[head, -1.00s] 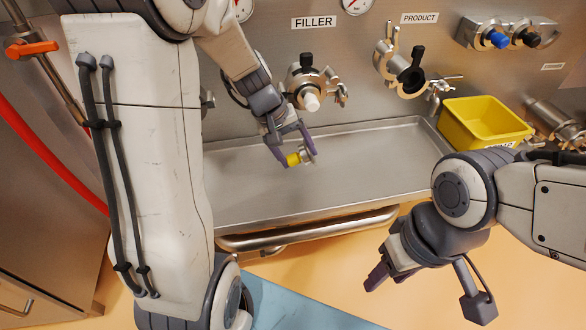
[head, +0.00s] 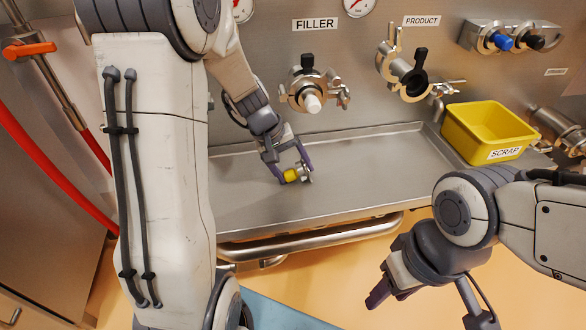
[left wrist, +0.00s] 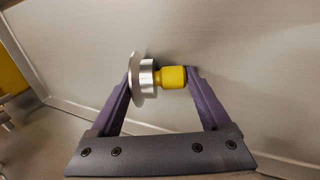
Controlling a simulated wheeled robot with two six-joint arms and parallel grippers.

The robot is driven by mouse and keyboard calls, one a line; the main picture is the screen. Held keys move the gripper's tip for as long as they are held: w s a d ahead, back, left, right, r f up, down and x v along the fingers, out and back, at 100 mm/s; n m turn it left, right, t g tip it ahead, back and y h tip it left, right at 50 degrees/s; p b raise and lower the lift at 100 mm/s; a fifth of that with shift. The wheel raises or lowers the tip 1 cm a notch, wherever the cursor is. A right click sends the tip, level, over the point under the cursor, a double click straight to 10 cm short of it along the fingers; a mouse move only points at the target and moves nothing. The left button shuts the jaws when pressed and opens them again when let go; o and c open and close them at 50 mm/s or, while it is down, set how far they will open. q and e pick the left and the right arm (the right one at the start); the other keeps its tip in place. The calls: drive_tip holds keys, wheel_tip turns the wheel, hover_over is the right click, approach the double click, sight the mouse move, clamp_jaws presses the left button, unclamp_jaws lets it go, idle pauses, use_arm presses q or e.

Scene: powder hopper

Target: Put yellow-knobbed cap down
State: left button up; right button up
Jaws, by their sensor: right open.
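The yellow-knobbed cap (head: 293,175) has a yellow knob and a round silvery metal flange. My left gripper (head: 294,173) is shut on it, low over the steel tray (head: 370,165). In the left wrist view the cap (left wrist: 172,77) lies sideways between the purple fingertips (left wrist: 160,78), flange at the left finger and knob at the right finger. The tray surface is close behind it; I cannot tell whether the cap touches it. My right gripper (head: 378,292) is open and empty, in front of the tray at the lower right.
A yellow scrap bin (head: 490,132) stands at the tray's back right. Above the tray, the filler port (head: 308,88) and the product port (head: 405,75) stick out from the steel wall. A rail (head: 310,242) runs along the tray's front. The tray's middle and right are clear.

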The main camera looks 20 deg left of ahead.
use_arm(q)
drive_tip(key=shift+s+a+r+p, duration=0.1)
drive_tip(key=shift+a+r+p, duration=0.05)
drive_tip(key=shift+r+p, duration=0.2)
drive_tip(key=p+v, duration=0.3)
drive_tip(key=v, duration=0.4)
drive_tip(key=s+d+r+m+g, duration=0.2)
drive_tip(key=s+d+m, duration=0.6)
drive_tip(key=d, duration=0.6)
drive_tip(key=s+d+m+y, duration=0.2)
drive_tip(key=s+d+m, duration=0.2)
drive_tip(key=s, duration=1)
drive_tip(key=shift+d+r+m+g+y, duration=0.2)
drive_tip(key=shift+m+g+y, duration=0.15)
drive_tip(key=shift+m, duration=0.75)
drive_tip(key=shift+s, duration=0.1)
wheel_tip(320, 180, up, 36)
drive_tip(key=p, duration=3.6)
